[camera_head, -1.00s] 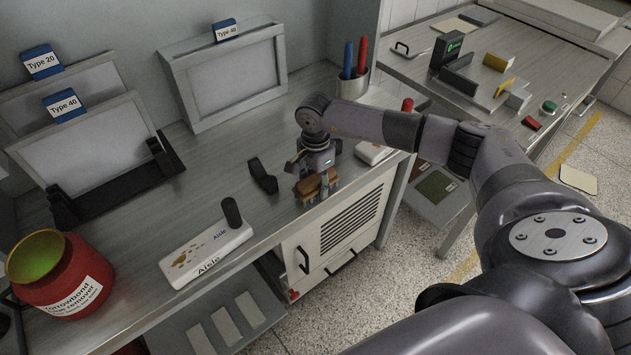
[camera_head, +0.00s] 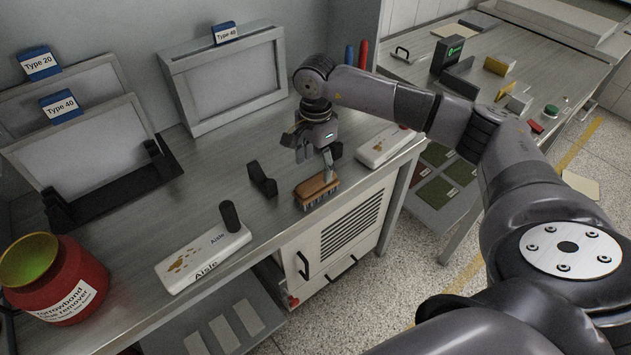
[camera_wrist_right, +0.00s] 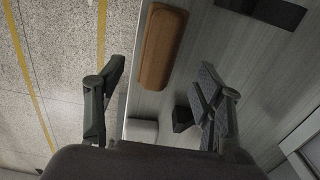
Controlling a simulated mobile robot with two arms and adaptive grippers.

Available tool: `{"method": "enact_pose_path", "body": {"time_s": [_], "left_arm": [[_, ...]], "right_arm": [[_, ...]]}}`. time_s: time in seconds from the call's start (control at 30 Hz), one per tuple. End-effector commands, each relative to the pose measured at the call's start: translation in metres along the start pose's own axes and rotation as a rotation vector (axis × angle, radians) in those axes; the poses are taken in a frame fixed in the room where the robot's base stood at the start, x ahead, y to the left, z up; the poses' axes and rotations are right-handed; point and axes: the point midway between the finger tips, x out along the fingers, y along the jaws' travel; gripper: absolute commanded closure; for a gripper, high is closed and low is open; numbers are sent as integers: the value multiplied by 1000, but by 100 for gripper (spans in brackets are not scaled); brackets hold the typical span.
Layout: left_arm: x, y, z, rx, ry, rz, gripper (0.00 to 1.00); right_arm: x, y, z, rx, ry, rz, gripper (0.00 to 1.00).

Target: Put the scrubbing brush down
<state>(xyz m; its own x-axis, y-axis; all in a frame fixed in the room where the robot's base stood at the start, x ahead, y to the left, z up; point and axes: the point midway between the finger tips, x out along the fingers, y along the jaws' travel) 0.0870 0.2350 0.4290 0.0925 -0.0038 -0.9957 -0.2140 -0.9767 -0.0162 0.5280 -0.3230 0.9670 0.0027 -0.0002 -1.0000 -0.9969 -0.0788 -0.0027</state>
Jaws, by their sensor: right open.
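The scrubbing brush (camera_head: 317,189) has a brown wooden back and dark bristles facing down. It rests on the metal bench near the front edge. My right gripper (camera_head: 314,163) is open and empty just above and behind the brush. In the right wrist view the brush (camera_wrist_right: 162,46) lies ahead of the open fingers (camera_wrist_right: 158,98), between their lines and apart from them. My left gripper is not in view.
A black holder (camera_head: 262,179) stands just left of the brush. A white block labelled Aisle (camera_head: 205,257) lies further left, and a similar white block (camera_head: 385,147) lies right. A red jar (camera_head: 62,290) stands at the front left. Framed screens (camera_head: 225,80) line the back.

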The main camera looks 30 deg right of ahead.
Motion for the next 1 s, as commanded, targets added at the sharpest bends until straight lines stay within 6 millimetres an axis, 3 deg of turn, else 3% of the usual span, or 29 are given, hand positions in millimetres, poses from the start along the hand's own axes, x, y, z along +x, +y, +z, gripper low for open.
{"method": "enact_pose_path", "body": {"time_s": [0.13, 0.3, 1.0], "left_arm": [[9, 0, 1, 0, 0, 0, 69], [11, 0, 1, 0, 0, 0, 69], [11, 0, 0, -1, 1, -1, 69]], "right_arm": [[-24, -1, 0, 0, 0, -3, 38], [-39, 0, 0, 0, -1, -1, 38], [-41, 0, 0, 1, 0, 1, 38]]}}
